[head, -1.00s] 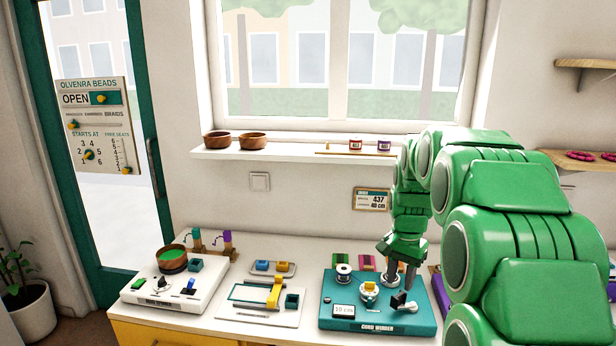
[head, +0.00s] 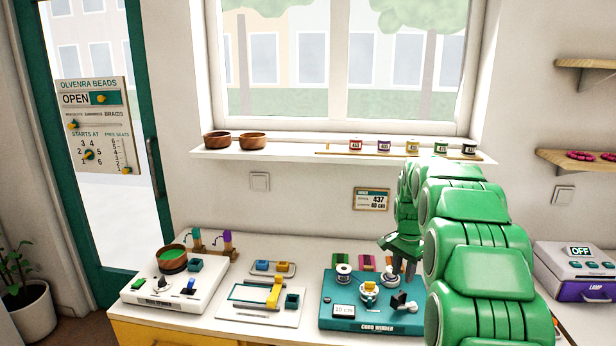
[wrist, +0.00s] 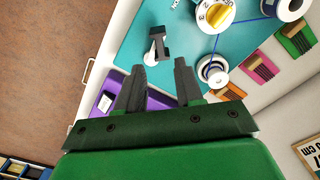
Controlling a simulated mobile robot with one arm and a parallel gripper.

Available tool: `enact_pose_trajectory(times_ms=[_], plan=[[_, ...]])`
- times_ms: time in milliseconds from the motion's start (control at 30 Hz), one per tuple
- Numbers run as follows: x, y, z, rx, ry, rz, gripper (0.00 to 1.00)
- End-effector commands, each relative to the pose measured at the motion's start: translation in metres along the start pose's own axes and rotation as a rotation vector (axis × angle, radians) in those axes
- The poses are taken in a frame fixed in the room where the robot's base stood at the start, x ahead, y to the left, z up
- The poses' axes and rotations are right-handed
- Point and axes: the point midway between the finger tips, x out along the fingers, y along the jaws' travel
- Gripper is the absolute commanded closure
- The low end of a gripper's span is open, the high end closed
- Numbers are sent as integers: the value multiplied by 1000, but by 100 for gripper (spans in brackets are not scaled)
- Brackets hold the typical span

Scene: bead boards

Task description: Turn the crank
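The teal cord winder (head: 330,295) stands on the white counter. Its crank has a white arm (head: 409,306) and a black handle (head: 397,300) at the board's right front. In the wrist view the black handle (wrist: 163,43) is just beyond my fingertips, with part of the white arm under it. My gripper (head: 404,272) is above the right part of the winder, behind the crank. In the wrist view its two dark fingers (wrist: 160,68) are apart with nothing between them. They do not appear to touch the crank.
A yellow-and-white dial (head: 369,288) and white spools (head: 343,273) sit on the winder, close to the crank. A white slide board (head: 250,312) lies to the left. A lamp switch box (head: 580,265) stands at the right. Above the counter's left side there is free room.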

Motion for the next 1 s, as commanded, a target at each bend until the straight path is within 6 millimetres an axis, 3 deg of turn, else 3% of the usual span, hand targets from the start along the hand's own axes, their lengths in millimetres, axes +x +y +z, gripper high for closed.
enact_pose_trajectory(times_ms=[367, 1000], plan=[[25, 0, 1, -1, -2, 2, 64], [96, 0, 0, -1, -1, 1, 64]])
